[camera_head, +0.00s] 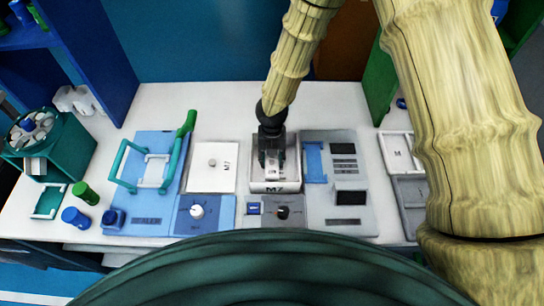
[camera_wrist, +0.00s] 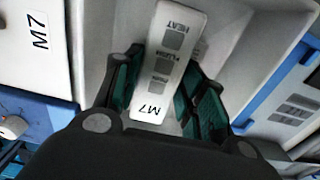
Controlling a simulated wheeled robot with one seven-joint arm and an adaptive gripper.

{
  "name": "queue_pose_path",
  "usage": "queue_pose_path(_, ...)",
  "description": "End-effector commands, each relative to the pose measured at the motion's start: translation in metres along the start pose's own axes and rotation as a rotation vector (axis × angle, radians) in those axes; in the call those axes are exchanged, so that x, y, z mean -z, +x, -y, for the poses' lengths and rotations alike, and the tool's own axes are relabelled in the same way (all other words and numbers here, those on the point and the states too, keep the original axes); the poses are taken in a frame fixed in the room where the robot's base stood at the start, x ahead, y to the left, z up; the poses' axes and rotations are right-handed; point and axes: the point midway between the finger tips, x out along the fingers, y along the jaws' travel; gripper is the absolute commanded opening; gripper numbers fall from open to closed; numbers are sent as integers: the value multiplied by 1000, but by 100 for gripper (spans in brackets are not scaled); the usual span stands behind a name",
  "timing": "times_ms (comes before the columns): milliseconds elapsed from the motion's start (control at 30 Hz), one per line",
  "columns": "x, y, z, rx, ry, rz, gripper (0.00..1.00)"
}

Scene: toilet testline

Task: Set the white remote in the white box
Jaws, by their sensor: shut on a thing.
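The white remote (camera_wrist: 168,62) is marked M7 and has several grey buttons. In the wrist view it lies between the dark green fingers of my gripper (camera_wrist: 160,88), which is shut on it. The white box (camera_head: 281,187) has an M7 label on its front and stands in the middle of the table in the head view. My gripper (camera_head: 272,160) points down over the box opening. Pale box walls show around the remote in the wrist view. Whether the remote touches the box floor cannot be told.
A white M7 panel (camera_head: 212,165) is left of the box, and a grey device (camera_head: 348,205) is close on its right. A blue unit with green handles (camera_head: 150,185) stands further left. Blue (camera_head: 75,217) and green (camera_head: 85,193) cylinders are at the left. The table behind the box is clear.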

Motion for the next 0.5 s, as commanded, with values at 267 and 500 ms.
queue_pose_path(267,0,3,0,0,1,0,52)
queue_pose_path(500,0,3,0,0,1,0,62)
